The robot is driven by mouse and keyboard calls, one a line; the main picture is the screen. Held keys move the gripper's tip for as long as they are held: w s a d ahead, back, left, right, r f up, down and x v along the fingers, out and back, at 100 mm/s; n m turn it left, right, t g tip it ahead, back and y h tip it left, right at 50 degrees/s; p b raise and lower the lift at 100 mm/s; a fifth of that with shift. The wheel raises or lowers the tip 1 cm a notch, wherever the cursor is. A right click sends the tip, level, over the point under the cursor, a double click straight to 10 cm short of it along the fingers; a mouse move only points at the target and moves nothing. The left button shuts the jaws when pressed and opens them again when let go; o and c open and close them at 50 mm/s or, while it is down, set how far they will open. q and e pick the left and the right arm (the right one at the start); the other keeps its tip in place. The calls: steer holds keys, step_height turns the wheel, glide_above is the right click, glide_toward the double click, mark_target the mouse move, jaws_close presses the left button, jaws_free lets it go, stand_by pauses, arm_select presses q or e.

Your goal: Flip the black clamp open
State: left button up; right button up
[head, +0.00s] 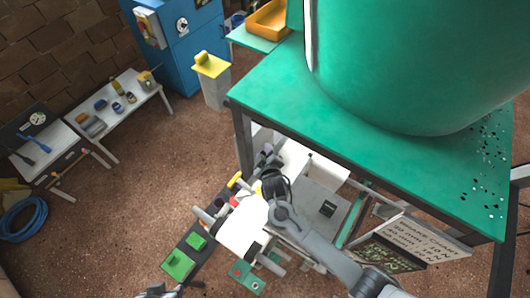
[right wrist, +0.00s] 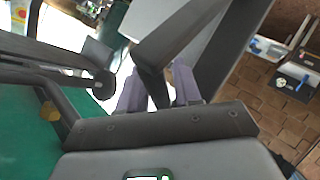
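My right gripper (head: 266,153) reaches in under the near-left edge of the green table, beside the white paper machine. In the right wrist view its two purple fingertips (right wrist: 158,92) are apart. A dark angled bar (right wrist: 152,55), which looks like the black clamp, passes at or between them; I cannot tell whether they touch it. The clamp cannot be made out in the head view, where the gripper and table edge cover that area. My left gripper (head: 158,291) shows only as a grey piece at the bottom edge.
The green table (head: 270,85) with a large green drum (head: 410,60) overhangs the work area. A white paper roll (head: 238,232) and green blocks (head: 178,265) lie to the left. A sign board (head: 425,238) stands at right.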

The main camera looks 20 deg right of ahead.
steer(key=shift+o, duration=0.5)
steer(key=shift+s, duration=0.1)
steer(key=v, duration=1)
steer(key=shift+s, duration=0.3)
steer(key=shift+r, duration=0.15)
